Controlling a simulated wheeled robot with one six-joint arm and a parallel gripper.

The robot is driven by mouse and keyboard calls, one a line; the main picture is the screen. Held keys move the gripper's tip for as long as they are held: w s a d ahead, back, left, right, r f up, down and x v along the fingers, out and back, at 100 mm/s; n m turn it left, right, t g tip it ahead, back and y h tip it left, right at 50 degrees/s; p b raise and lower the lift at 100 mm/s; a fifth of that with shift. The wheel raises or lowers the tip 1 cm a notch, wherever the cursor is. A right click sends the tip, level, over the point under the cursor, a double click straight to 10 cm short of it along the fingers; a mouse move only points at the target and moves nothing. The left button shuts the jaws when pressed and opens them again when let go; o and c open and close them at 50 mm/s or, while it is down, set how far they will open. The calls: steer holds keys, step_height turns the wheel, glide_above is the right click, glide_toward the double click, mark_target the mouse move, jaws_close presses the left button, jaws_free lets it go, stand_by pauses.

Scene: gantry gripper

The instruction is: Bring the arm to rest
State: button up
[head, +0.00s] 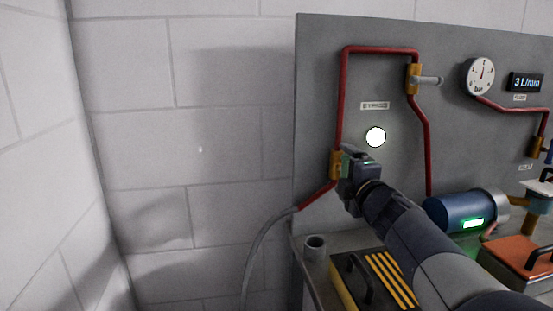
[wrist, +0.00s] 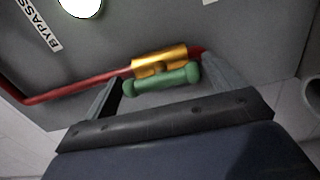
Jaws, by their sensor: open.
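My gripper (head: 349,152) is at the lower left of the grey panel (head: 318,75), in front of a brass valve (head: 335,166) on the red pipe. In the wrist view, the two fingers of my gripper (wrist: 163,70) stand wide apart. A green valve handle (wrist: 162,80) lies across the gap between them, in front of the brass valve body (wrist: 158,58). There is a visible gap at the left finger; at the right finger I cannot tell whether the handle touches. In the head view my gripper hides most of the handle.
A lit white lamp (head: 375,137) sits under the BYPASS label (head: 375,106). A second brass valve (head: 413,79) with a grey handle is higher up. A gauge (head: 480,76), a blue motor (head: 458,212) and a yellow-striped box (head: 383,277) are to the right and below. The left wall side is clear.

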steer(key=m+p, duration=0.1)
steer(key=m, duration=0.3)
steer(key=shift+r+p, duration=0.1)
steer(key=shift+p, duration=0.25)
steer(key=m+p, duration=0.2)
steer(key=m, duration=0.2)
steer(key=shift+m, duration=0.3)
steer(key=m+p, duration=0.3)
steer(key=m, duration=0.2)
steer(key=shift+p, duration=0.4)
steer(key=shift+m+p, duration=0.45)
steer(key=shift+m, duration=0.55)
steer(key=shift+f, duration=0.25)
